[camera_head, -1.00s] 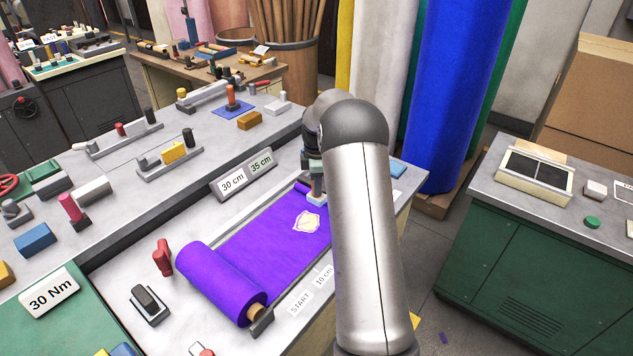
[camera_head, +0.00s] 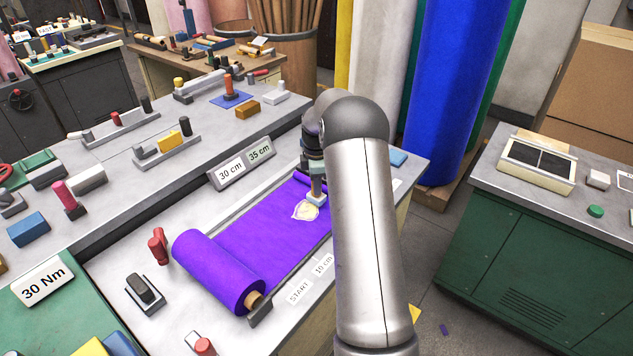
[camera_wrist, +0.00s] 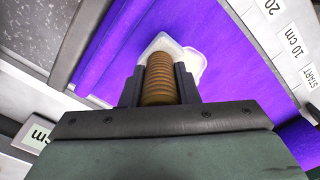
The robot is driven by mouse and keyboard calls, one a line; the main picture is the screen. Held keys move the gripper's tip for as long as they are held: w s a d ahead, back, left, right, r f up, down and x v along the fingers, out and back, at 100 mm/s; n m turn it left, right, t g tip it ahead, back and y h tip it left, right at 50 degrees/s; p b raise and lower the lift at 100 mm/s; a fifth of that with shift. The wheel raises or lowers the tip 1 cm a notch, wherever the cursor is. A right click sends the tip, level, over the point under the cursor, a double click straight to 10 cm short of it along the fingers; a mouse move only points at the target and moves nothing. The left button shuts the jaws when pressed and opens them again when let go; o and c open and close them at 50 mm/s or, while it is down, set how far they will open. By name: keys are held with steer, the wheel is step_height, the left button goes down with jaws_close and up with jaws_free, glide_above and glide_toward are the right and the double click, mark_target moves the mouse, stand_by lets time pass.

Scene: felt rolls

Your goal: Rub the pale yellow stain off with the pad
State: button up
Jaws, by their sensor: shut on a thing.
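The purple felt (camera_head: 265,232) lies unrolled on the bench, its roll (camera_head: 215,272) at the near left. A pale yellow stain (camera_head: 304,211) with a whitish outline marks the felt. My gripper (camera_head: 316,184) is shut on the pad (camera_head: 317,199), just at the stain's upper right edge. In the wrist view the pad's brown ribbed handle (camera_wrist: 160,80) is upright between the fingers. Its pale base (camera_wrist: 161,42) overlaps the stain (camera_wrist: 194,62), part of which it hides. I cannot tell whether the base presses on the felt.
A 30 cm / 35 cm label block (camera_head: 243,162) stands behind the felt. A red clamp-like piece (camera_head: 158,246) and a dark block in a holder (camera_head: 145,292) sit left of the roll. A START / 10 cm scale (camera_head: 310,280) runs along the felt's near right edge.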

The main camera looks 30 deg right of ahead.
steer(key=shift+f+b, duration=0.4)
steer(key=shift+f, duration=0.4)
stand_by(0.6)
steer(key=shift+s+a+r+b, duration=0.1)
steer(key=shift+s+a+b, duration=0.25)
steer(key=shift+a, duration=0.55)
steer(key=shift+s+a+r+b, duration=0.1)
steer(key=shift+s+a, duration=0.35)
steer(key=shift+a, duration=0.45)
steer(key=shift+s+a+f+b, duration=0.1)
steer(key=shift+s+a+b, duration=0.25)
steer(key=shift+a, duration=0.55)
steer(key=shift+s+a+f+b, duration=0.15)
steer(key=shift+s+a, duration=0.25)
steer(key=shift+a, duration=0.5)
steer(key=shift+d+r, duration=0.1)
steer(key=shift+w+d+p, duration=0.25)
steer(key=shift+w+d, duration=0.15)
steer(key=shift+d, duration=0.45)
steer(key=shift+w+d+p, duration=0.25)
steer(key=shift+w+d, duration=0.1)
steer(key=shift+d, duration=0.5)
